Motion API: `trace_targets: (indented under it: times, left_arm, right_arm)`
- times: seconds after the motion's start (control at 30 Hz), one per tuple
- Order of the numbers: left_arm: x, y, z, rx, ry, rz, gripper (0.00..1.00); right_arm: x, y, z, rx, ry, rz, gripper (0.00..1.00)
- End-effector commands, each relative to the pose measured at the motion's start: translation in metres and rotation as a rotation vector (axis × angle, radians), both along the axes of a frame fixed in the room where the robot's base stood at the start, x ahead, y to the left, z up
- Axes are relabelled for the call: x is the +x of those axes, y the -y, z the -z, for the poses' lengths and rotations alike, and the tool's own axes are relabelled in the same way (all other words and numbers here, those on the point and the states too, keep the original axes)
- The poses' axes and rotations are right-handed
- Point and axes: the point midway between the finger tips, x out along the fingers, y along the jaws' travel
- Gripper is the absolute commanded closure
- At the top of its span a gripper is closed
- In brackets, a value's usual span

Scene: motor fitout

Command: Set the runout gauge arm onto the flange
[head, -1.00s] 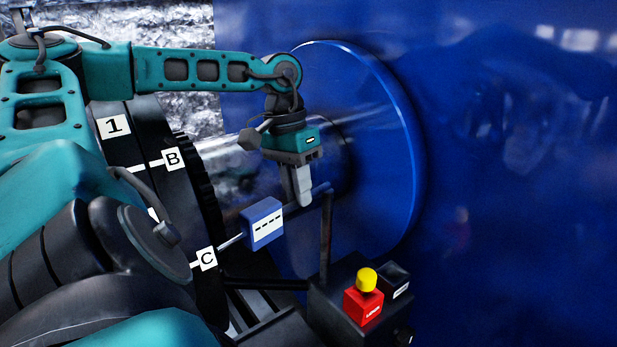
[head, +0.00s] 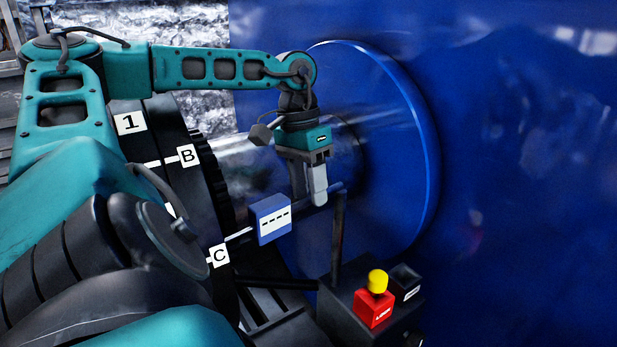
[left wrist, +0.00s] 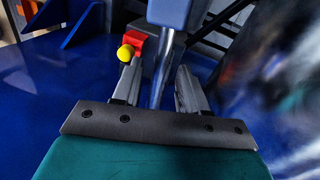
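The runout gauge has a blue dial box (head: 272,219) with a dashed white face. Its thin grey arm (head: 333,190) joins a dark upright post (head: 338,238). A light stylus reaches left from the box toward the dark flange (head: 205,195), close to label C; I cannot tell whether it touches. My left gripper (head: 309,200) points down at the gauge arm, just right of the box. In the left wrist view its fingers (left wrist: 158,88) stand apart, with a grey bar (left wrist: 163,65) of the gauge seen between them; contact is not visible. My right gripper is not in view.
A red block (head: 374,308) with a yellow knob (head: 377,281) sits on the dark base (head: 345,300) below the post. A shiny shaft runs from the flange into a large blue disc (head: 415,130) on the blue housing (head: 520,180) at right.

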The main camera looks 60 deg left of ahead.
Motion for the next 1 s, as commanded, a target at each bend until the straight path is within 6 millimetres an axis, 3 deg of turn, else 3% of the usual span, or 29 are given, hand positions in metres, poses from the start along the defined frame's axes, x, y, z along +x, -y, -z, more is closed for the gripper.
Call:
trace_targets:
  times: [0.23, 0.37, 0.8, 1.0]
  left_arm:
    - [0.0, 0.0, -0.002, 0.0, 0.0, 0.0, 0.58]
    - [0.0, -0.003, -0.014, 0.001, 0.002, -0.001, 0.58]
    - [-0.003, -0.02, -0.105, -0.002, 0.002, -0.001, 0.58]
    - [-0.004, -0.024, -0.124, -0.001, -0.001, 0.0, 0.58]
  right_arm:
    - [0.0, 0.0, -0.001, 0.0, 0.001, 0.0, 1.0]
    - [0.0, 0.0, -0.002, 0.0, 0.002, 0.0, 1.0]
    - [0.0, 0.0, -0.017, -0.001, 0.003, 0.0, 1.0]
    - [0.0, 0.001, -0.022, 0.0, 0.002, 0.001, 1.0]
